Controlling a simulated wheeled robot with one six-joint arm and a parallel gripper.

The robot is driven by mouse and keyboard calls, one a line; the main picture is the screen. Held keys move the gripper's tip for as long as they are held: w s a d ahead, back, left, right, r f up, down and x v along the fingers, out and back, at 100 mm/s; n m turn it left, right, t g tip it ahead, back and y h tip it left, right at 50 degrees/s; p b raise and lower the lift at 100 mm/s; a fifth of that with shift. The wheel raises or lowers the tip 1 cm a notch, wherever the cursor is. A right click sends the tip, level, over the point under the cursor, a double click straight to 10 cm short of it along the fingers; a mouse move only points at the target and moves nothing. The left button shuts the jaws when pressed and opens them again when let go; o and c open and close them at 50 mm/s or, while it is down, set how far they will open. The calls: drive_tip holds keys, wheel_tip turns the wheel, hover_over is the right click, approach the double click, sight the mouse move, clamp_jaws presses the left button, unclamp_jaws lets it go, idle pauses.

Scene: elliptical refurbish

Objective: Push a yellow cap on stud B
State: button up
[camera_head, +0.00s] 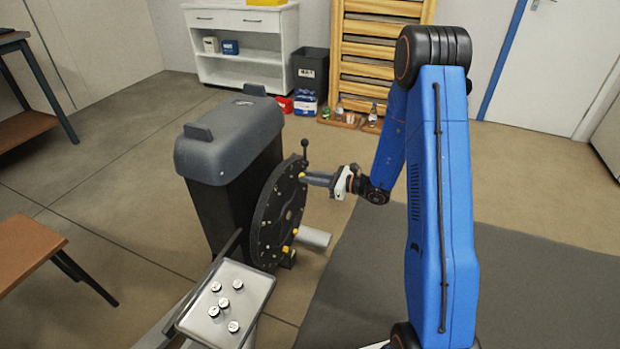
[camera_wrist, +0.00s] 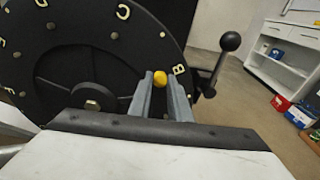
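My gripper (camera_wrist: 161,84) points at the face of a black round disc (camera_head: 267,222), with its fingertips close to the disc's rim. Its two grey fingers are shut on a yellow cap (camera_wrist: 160,78), which sits between the tips; it also shows at the gripper's end in the head view (camera_head: 302,175). The white letter B (camera_wrist: 179,69) is just right of the cap. Stud B is not visible, hidden behind the cap or fingers. I cannot tell whether the cap touches the stud.
A black ball-ended handle (camera_wrist: 230,41) stands out right of the fingers. Other yellow spots (camera_head: 285,249) show low on the disc. A metal tray (camera_head: 255,281) with several white-topped pieces stands in front of the grey-black machine (camera_head: 228,135).

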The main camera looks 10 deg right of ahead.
drive_tip(key=o, duration=0.3)
drive_tip(key=shift+d, duration=0.1)
drive_tip(key=v, duration=1.7)
drive_tip(key=shift+s+d, duration=0.1)
